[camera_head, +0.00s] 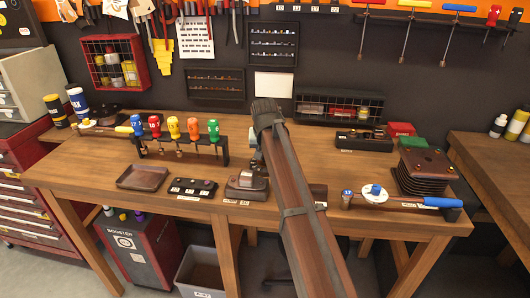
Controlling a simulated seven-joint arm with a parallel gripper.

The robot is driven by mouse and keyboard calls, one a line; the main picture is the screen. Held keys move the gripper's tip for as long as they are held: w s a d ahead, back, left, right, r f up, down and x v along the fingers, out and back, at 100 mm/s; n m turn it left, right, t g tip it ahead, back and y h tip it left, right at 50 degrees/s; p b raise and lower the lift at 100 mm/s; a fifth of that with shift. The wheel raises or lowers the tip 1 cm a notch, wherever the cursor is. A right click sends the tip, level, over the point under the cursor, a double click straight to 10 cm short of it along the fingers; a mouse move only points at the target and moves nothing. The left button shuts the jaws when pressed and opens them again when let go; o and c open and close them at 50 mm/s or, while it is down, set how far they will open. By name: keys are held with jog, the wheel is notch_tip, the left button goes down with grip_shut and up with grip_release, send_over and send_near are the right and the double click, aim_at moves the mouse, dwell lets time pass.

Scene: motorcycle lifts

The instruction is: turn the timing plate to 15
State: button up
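I cannot pick out the timing plate or its marks for certain. A small metal device with a rounded top (246,184) sits at the front middle of the bench, beside my arm. A white-and-blue disc (374,193) sits on a dark strip at the bench's front right. Any numbers on these two are too small to read. My dark brown arm rises from the bottom and crosses the middle of the bench. Its far end is a dark joint in front of the back wall. No gripper fingers show, so what they hold is hidden.
A rack of coloured screwdrivers (179,142), a shallow tray (142,178) and a black switch box (194,188) stand left of my arm. A dark stack of plates (426,172) and a blue-handled tool (443,202) lie right. The mid-right bench top is fairly clear.

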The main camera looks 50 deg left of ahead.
jog(key=o, duration=1)
jog(key=shift+o, duration=0.2)
